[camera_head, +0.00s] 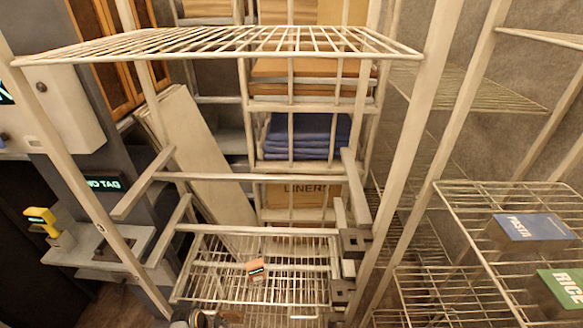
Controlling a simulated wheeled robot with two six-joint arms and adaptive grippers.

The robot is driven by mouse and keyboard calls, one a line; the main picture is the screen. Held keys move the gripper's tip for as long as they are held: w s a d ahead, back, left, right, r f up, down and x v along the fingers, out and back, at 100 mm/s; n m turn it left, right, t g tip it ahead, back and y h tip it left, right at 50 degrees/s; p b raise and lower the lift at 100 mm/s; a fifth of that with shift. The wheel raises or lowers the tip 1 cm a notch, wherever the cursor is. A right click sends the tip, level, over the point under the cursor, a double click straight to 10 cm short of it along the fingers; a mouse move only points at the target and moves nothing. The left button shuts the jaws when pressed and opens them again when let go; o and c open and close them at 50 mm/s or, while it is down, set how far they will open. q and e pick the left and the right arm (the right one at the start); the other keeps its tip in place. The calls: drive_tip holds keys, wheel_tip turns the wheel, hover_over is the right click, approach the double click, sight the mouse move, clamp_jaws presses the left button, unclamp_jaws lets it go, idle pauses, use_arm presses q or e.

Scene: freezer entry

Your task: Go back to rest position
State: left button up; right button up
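I cannot make out either of my grippers in the head view. A small dark and metallic shape (200,318) shows at the bottom edge, cut off by the frame; I cannot tell what it is. In front of me stands a pale metal frame with a wire top shelf (220,42). Below it is a wire basket (200,277). A small orange-brown box (256,269) lies in the basket.
At right, a wire rack (470,192) holds a blue PASTA box (537,228) and a green RICE box (562,289). Behind are shelves with folded blue cloths (308,135) and a LINERS box (305,195). At left, a yellow handheld device (41,219) stands by a grey ledge (100,247).

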use_arm(q)
drive_tip(key=s+a+f+m+y, duration=0.2)
drive_tip(key=s+a+f+m, duration=0.2)
drive_tip(key=s+f+m, duration=0.75)
drive_tip(key=s+a+f+m, duration=0.1)
drive_tip(key=s+f, duration=0.3)
drive_tip(key=s, duration=0.5)
drive_tip(key=s+f+m+y+b, duration=0.1)
drive_tip(key=s+f+m, duration=0.3)
drive_tip(key=s, duration=0.4)
drive_tip(key=shift+s+a+f+g, duration=0.3)
drive_tip(key=shift+s+a+f, duration=0.1)
drive_tip(key=shift+f, duration=0.25)
